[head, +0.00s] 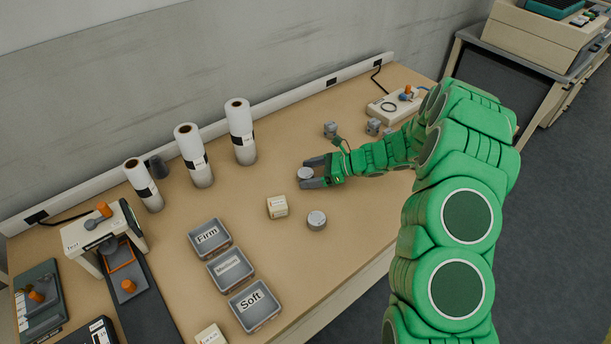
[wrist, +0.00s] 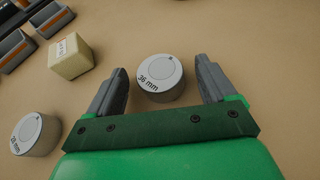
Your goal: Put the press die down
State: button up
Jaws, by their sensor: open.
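The press die marked 36 mm (wrist: 161,77) is a short grey cylinder with a pale top. It stands upright on the table between the spread fingers of my gripper (wrist: 161,85), with a gap on each side. In the head view the die (head: 306,173) sits at the open jaws of my gripper (head: 313,174).
A cream labelled block (head: 277,207) stands left of the dies. Bins marked Firm (head: 209,237), Medium (head: 231,268) and Soft (head: 255,305) stand at the front left. White rolls (head: 240,132) stand along the back. Small grey pieces (head: 373,126) lie beyond my gripper.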

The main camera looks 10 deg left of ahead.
aim_at(311, 173)
jog(key=shift+c, duration=0.3)
jog(key=c, duration=1.4)
jog(key=shift+r, duration=0.1)
jog(key=shift+c, duration=0.2)
jog(key=shift+r, duration=0.5)
notch_tip(311, 173, up, 2)
jog(key=shift+r, duration=0.1)
jog(key=s+d+r, duration=0.4)
jog(key=s+r, duration=0.5)
jog(key=s, duration=0.4)
jog(key=shift+s+d+r, duration=0.15)
jog(key=shift+d+r, duration=0.05)
jog(key=shift+r, duration=0.1)
